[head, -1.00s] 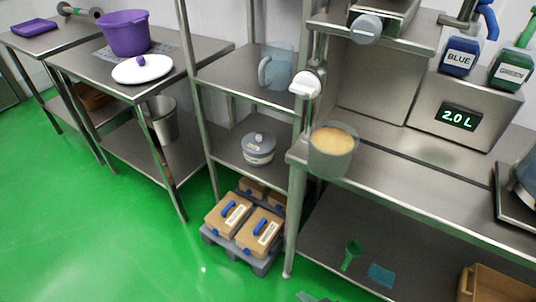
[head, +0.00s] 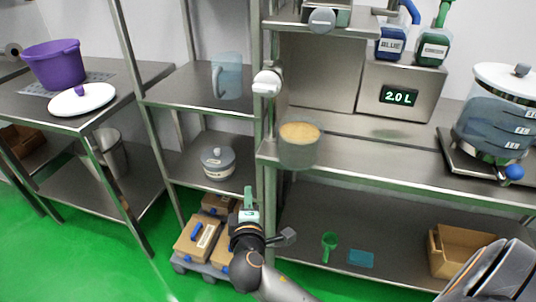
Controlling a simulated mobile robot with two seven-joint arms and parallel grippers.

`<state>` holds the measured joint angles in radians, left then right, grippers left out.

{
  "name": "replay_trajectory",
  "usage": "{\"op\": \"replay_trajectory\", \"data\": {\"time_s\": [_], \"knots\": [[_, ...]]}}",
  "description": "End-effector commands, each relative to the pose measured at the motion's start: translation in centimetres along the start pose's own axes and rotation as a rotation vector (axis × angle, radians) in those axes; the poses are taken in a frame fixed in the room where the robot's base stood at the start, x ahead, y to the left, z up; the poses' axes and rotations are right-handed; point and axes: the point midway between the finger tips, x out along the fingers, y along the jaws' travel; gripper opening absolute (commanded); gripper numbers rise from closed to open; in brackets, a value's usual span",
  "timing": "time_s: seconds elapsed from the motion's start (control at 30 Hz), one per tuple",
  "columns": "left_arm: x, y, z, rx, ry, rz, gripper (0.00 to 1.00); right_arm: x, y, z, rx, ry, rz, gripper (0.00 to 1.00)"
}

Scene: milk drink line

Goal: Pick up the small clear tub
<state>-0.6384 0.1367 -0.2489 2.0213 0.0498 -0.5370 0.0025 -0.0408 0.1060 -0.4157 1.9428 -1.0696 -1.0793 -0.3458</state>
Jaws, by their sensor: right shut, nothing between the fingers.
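A clear tub of tan contents (head: 299,148) stands upright at the left end of the right-hand steel counter. A smaller grey-lidded, see-through tub (head: 217,163) stands on the middle shelf of the rack to its left. I cannot tell for certain which is the small clear tub. My right gripper (head: 249,198) is shut and empty, low in front of the rack and the counter's left leg. It is below both tubs and apart from them, and overlaps the view of the boxes on the floor. My left gripper is not in view.
A clear jug (head: 227,76) stands on the upper rack shelf. Brown boxes (head: 198,238) sit on a grey pallet. A green scoop (head: 329,246), a blue tray (head: 360,258) and a cardboard box (head: 458,250) are on the lower shelf. A large clear vessel (head: 490,115) stands on the right counter.

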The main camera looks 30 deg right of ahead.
Motion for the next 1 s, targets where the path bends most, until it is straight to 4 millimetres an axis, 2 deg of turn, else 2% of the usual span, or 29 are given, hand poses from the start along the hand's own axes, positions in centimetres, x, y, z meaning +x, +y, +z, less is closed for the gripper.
{"op": "replay_trajectory", "data": {"time_s": [0.03,0.1,0.23,0.43,0.87,1.0], "knots": [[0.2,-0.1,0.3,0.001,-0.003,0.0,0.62,0.3,2.1,-0.1,-0.032,-0.035,0.071,0.0],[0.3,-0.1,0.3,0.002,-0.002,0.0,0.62,0.3,4.4,0.1,-0.068,-0.079,0.143,0.0],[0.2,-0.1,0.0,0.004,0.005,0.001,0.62,0.3,6.5,0.3,-0.098,-0.124,0.211,0.0],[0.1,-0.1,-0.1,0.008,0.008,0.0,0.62,2.2,7.3,0.6,-0.104,-0.132,0.222,0.0],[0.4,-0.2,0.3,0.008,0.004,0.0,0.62,10.2,9.1,1.6,-0.102,-0.132,0.219,0.0],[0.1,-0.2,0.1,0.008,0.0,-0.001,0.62,8.8,9.0,3.6,-0.105,-0.128,0.216,0.0]]}}
